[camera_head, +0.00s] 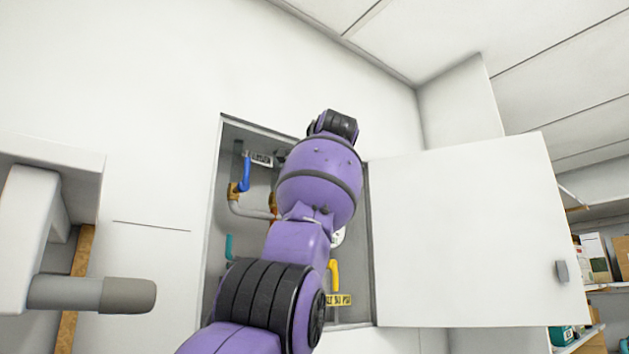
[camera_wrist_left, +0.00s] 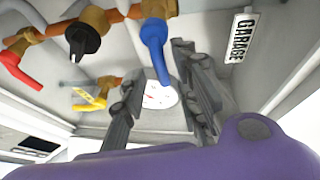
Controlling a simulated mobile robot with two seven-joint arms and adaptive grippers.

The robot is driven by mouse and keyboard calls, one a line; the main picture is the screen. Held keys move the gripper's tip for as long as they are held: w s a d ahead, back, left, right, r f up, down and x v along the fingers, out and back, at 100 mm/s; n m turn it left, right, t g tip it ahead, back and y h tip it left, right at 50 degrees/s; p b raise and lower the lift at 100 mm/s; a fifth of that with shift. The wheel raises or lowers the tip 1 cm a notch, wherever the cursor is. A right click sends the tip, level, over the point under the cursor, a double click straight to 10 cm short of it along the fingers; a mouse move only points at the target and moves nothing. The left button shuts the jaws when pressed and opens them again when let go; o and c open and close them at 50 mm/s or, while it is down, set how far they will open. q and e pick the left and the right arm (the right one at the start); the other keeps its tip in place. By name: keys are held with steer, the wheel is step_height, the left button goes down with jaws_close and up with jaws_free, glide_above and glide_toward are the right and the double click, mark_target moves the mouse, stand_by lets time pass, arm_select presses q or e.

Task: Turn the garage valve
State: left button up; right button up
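A blue valve handle (camera_wrist_left: 155,48) hangs from a brass fitting in the left wrist view, left of a white GARAGE label (camera_wrist_left: 243,37). My left gripper (camera_wrist_left: 158,64) is open, its two dark fingers apart. The blue handle shows between the fingertips; I cannot tell its depth or whether they touch it. In the head view my purple left arm reaches into an open wall cabinet (camera_head: 213,240) and hides its own gripper. A blue handle (camera_head: 245,174) with a label (camera_head: 261,159) shows at the cabinet's upper left. My right gripper is out of view.
The cabinet door (camera_head: 465,240) stands open to the right. Inside are a red handle (camera_wrist_left: 20,72), a black knob (camera_wrist_left: 86,40), a yellow handle (camera_wrist_left: 90,100) and a white gauge (camera_wrist_left: 160,95). A white fixture (camera_head: 30,235) stands at the far left.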

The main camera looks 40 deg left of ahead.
arm_select(q)
steer(key=v, duration=0.9)
steer(key=shift+d, duration=0.2)
steer(key=shift+f, duration=0.1)
steer(key=shift+w, duration=0.1)
